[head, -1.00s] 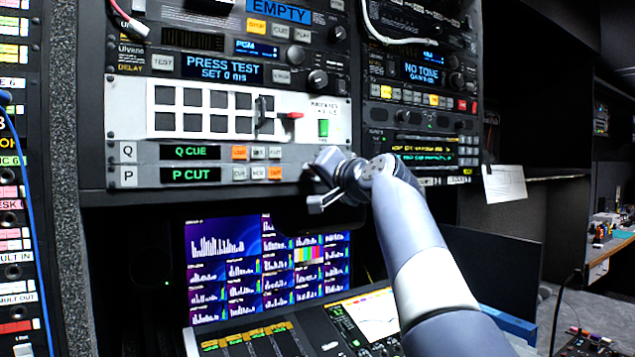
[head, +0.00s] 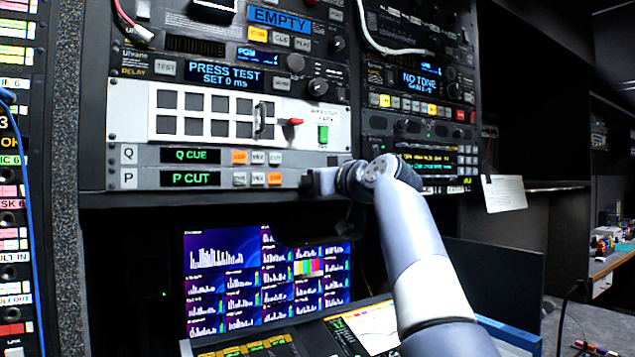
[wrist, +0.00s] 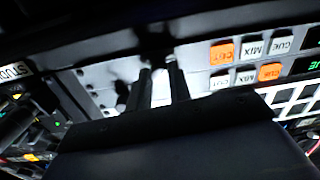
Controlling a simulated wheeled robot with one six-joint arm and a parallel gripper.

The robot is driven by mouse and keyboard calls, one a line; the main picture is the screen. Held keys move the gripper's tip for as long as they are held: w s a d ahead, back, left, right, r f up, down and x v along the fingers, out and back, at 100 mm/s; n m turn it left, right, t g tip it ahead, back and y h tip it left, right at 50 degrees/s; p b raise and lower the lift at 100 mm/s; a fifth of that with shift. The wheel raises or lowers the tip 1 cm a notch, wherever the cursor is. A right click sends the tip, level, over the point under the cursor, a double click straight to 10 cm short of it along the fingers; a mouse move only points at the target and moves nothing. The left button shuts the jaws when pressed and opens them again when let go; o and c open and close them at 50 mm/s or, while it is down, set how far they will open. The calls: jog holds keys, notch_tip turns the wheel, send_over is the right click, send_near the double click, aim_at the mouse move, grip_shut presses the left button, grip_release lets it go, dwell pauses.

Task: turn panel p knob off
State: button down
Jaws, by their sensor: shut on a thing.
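Panel P (head: 129,179) is the lower grey strip of the rack, with a green "P CUT" display (head: 193,178) and three buttons, the rightmost lit orange (head: 274,178). My gripper (head: 309,181) is at the right end of this strip, level and up against its face. In the wrist view, turned about upside down, my two dark fingers (wrist: 159,84) reach to the panel and are shut on a dark piece at their tips, which I take as the panel P knob (wrist: 155,56). The knob is mostly hidden, and its pointer cannot be read.
Panel Q (head: 129,154) is the similar strip just above, with a "Q CUE" display. Higher up are a red-tipped lever (head: 291,122) and a green switch (head: 323,134). Monitors (head: 265,280) and a control desk lie below. The space under the rack shelf is open.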

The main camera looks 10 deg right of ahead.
jog(key=shift+f+n, duration=0.1)
jog(key=shift+n, duration=0.4)
jog(key=c, duration=1.3)
grip_release()
jog(key=b+v, duration=0.3)
jog(key=v, duration=0.7)
jog(key=shift+s+d+b, duration=0.15)
jog(key=shift+s+b, duration=0.2)
jog(key=shift+b, duration=0.05)
jog(key=shift+w, duration=0.1)
